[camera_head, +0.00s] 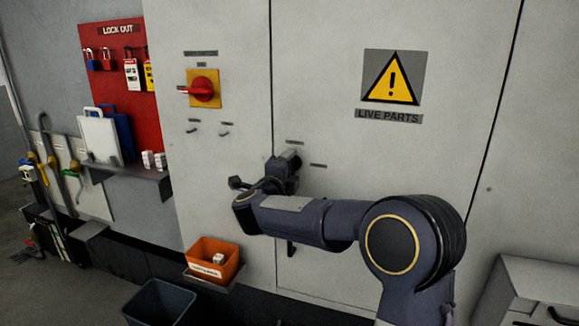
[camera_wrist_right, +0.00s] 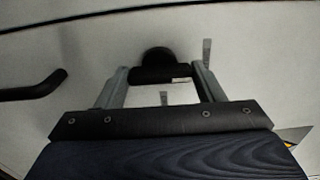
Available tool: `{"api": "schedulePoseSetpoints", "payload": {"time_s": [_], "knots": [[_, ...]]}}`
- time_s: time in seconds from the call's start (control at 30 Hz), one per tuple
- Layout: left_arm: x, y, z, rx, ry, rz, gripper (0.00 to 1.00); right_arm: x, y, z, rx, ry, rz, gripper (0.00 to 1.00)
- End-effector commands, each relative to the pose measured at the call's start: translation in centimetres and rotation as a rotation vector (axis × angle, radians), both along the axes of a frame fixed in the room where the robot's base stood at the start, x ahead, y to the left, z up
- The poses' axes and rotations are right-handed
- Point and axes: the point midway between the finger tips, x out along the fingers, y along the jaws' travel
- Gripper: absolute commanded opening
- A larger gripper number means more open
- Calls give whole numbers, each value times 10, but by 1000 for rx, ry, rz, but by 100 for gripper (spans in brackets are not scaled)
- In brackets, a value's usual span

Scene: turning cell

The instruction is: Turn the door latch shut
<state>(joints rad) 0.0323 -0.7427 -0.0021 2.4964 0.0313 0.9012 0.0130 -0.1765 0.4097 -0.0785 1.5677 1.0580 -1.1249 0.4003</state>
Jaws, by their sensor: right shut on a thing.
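The grey cabinet door (camera_head: 345,215) shows in the head view, and my right gripper (camera_head: 288,162) is up against it near its left seam. The gripper hides the latch there. In the right wrist view, the black door latch (camera_wrist_right: 156,60) has a round top and a short bar across. The two fingers of my right gripper (camera_wrist_right: 162,75) are on either side of that bar and shut on it. I cannot tell the latch's exact angle. My left gripper is not in view.
A black handle (camera_wrist_right: 33,87) shows left in the right wrist view. A red rotary switch (camera_head: 203,89) is on the left panel. An orange bin (camera_head: 212,258) sits on a small shelf, above a dark bin (camera_head: 160,303). A red lockout board (camera_head: 118,75) hangs left.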

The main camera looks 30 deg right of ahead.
Motion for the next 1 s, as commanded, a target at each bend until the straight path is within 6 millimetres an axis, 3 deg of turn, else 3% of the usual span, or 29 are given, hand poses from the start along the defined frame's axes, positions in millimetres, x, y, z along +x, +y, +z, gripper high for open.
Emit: {"api": "schedulePoseSetpoints", "payload": {"time_s": [0.57,0.6,0.73,1.0], "knots": [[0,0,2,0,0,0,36,0,1,0,-19,23,2,39],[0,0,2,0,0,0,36,0,1,0,-19,23,2,67],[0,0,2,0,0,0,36,0,1,0,-19,22,2,84],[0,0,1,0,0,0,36,0,1,0,-18,21,1,84]]}}
